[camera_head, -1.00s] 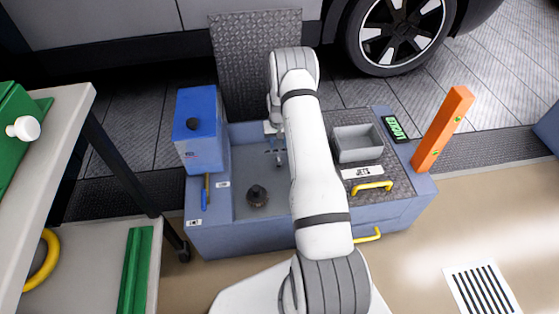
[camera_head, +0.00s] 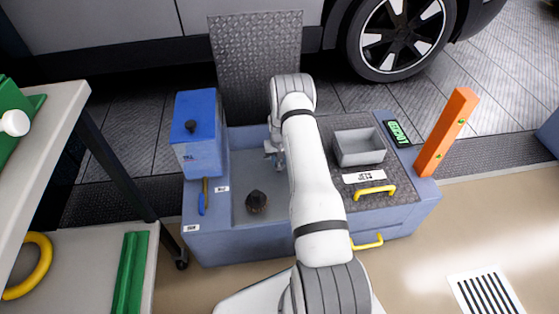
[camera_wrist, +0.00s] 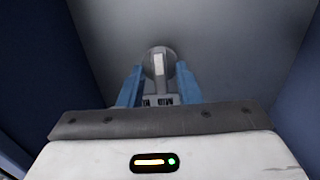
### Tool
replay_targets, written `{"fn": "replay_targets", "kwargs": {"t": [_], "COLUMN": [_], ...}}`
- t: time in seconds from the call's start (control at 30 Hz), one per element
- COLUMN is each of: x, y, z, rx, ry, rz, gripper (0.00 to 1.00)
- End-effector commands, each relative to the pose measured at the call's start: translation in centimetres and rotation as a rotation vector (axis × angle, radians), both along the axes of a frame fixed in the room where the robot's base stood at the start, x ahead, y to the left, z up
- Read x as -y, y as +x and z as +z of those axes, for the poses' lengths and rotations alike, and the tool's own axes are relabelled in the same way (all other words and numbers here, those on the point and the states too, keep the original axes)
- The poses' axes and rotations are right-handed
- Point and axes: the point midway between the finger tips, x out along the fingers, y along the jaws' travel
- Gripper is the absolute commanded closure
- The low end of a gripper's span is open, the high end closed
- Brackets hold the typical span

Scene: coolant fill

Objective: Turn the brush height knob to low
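In the wrist view, a round grey knob-like part (camera_wrist: 152,54) with a pale upright bar on it sits on a grey surface. My gripper (camera_wrist: 159,84) has its two blue fingers apart, one at each side below this part, with nothing seen held. I cannot tell whether the fingers touch it, and no label for brush height or low is readable. In the head view my gripper (camera_head: 275,156) is down in the grey recess of the blue-grey cart (camera_head: 235,243), partly behind my arm. The round part cannot be made out there.
A dark round knob (camera_head: 257,201) stands in the front of the recess. A blue box (camera_head: 199,140) with a black cap is at its left, by a yellow-and-blue tool (camera_head: 203,196). A grey bin (camera_head: 359,146) and orange post (camera_head: 447,132) are right.

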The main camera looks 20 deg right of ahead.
Motion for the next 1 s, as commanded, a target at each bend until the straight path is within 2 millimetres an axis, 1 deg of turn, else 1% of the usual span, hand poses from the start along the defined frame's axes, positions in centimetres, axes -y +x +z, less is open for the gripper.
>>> {"fn": "replay_targets", "kwargs": {"t": [0.03, 0.37, 0.47, 0.5, 0.73, 0.87, 1.0], "x": [0.01, 0.05, 0.06, 0.38, 0.19, 0.2, 0.19], "y": [-0.01, -0.03, -0.03, -0.04, -0.05, -0.05, -0.06], "z": [0.01, 0.01, 0.01, 0.01, -0.01, -0.04, -0.09], "rx": [0.0, 0.0, 0.0, 0.0, 0.0, 0.001, 0.001], "ry": [0.0, 0.0, 0.0, 0.0, -0.001, 0.0, 0.0], "rz": [0.0, -0.001, -0.001, -0.002, 0.025, 0.076, 0.167], "gripper": [0.74, 1.0, 1.0, 1.0, 1.0, 1.0, 1.0]}}
